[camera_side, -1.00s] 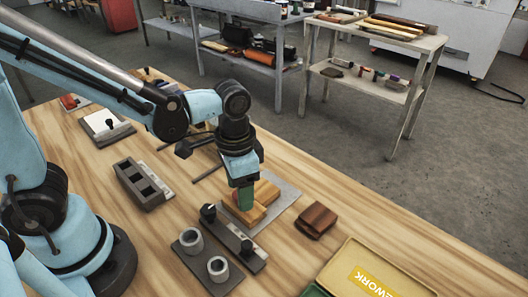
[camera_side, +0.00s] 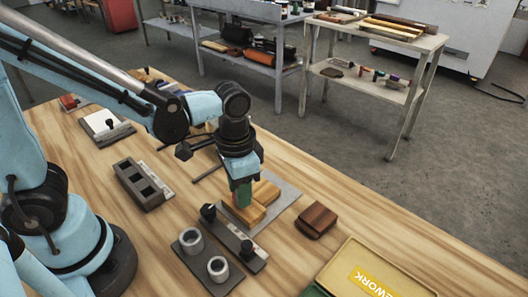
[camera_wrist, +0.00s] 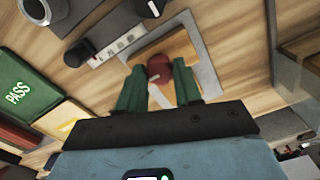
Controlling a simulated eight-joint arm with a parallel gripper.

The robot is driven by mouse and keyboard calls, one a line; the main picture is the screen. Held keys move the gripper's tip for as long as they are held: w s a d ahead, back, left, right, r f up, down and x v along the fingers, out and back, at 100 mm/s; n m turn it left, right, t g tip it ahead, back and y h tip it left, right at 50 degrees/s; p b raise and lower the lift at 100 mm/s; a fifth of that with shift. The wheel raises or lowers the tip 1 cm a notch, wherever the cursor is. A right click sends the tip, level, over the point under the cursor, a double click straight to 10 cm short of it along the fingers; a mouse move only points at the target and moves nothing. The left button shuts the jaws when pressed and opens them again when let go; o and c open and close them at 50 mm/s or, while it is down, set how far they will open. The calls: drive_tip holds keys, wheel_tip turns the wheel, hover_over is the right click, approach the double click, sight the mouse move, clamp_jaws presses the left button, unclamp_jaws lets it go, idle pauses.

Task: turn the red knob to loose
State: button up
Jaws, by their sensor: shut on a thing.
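The red knob (camera_wrist: 159,68) is round and sits at the wooden blocks in the wrist view. My gripper (camera_wrist: 158,82) has green fingers, one on each side of the knob, and is shut on it. In the side view my gripper (camera_side: 242,194) points down over the blocks, and its fingers hide most of the knob. The wooden blocks (camera_side: 265,192) lie on a grey plate (camera_side: 286,199). I cannot read any loose mark at the knob.
A dark strip with black knobs (camera_side: 247,247) and a label lies close to the plate. A plate with two grey rings (camera_side: 218,266) is nearer the camera. A green PASS tray (camera_wrist: 28,95) shows in the wrist view.

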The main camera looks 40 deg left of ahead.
drive_tip(key=n, duration=0.8)
drive_tip(key=shift+n, duration=0.4)
drive_tip(key=n, duration=0.4)
drive_tip(key=shift+n, duration=0.3)
drive_tip(key=n, duration=0.4)
drive_tip(key=o, duration=1)
drive_tip(key=shift+o, duration=0.2)
